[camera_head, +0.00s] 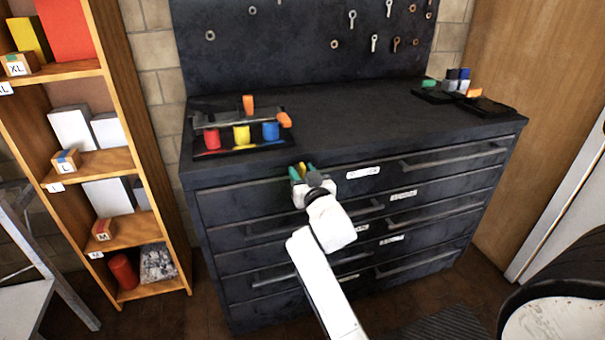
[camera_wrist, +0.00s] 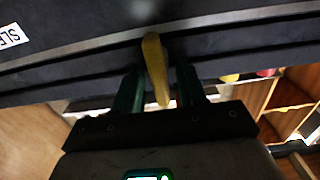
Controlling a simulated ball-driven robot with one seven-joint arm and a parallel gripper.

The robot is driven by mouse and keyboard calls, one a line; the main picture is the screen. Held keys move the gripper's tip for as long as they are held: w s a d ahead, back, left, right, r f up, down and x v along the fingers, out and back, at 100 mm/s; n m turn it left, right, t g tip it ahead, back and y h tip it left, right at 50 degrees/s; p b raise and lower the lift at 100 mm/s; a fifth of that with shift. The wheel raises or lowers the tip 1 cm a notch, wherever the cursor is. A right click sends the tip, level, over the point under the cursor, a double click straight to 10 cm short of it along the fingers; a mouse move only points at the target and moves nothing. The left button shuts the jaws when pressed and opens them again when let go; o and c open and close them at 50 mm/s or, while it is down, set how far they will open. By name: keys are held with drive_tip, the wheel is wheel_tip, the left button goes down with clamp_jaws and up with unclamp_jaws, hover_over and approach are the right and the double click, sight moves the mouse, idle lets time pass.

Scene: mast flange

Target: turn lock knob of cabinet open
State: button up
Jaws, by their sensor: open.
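The dark cabinet (camera_head: 345,205) with several drawers stands ahead of me. A yellow lever-like lock knob (camera_wrist: 154,68) sticks out from the cabinet front in the wrist view. In the head view only a small yellow bit of the knob (camera_head: 301,168) shows, near the top edge of the upper left drawer. My gripper (camera_head: 302,171) is at the cabinet front there. In the wrist view my gripper (camera_wrist: 158,88) is open, with one green finger on each side of the knob. I cannot tell whether either finger touches it.
A tray with red, yellow and blue cylinders (camera_head: 241,136) stands on the cabinet top at left. Small coloured blocks (camera_head: 456,83) stand at the back right. A wooden shelf (camera_head: 115,170) is on the left. The middle of the cabinet top is clear.

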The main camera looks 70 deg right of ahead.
clamp_jaws()
idle(0.4)
drive_tip(key=shift+n, duration=0.3)
drive_tip(key=n+p, duration=0.1)
drive_tip(key=n, duration=0.2)
drive_tip(key=shift+w+a+n+p, duration=0.1)
drive_tip(key=shift+w+n+p, duration=0.1)
drive_tip(key=shift+n+p, duration=0.15)
drive_tip(key=n, duration=0.2)
drive_tip(key=n+p, duration=0.1)
drive_tip(key=n, duration=0.2)
drive_tip(key=shift+w+a+f+p, duration=0.15)
drive_tip(key=shift+p, duration=0.15)
drive_tip(key=shift+w+a+f+n+p, duration=0.15)
drive_tip(key=shift+n+p, duration=0.15)
drive_tip(key=shift+n, duration=1.15)
drive_tip(key=shift+s+d+f+n+p, duration=0.15)
drive_tip(key=shift+n+p, duration=0.15)
drive_tip(key=shift+n, duration=1.15)
drive_tip(key=shift+w+a+f+n+p, duration=0.15)
drive_tip(key=shift+n+p, duration=0.15)
drive_tip(key=shift+n, duration=1.15)
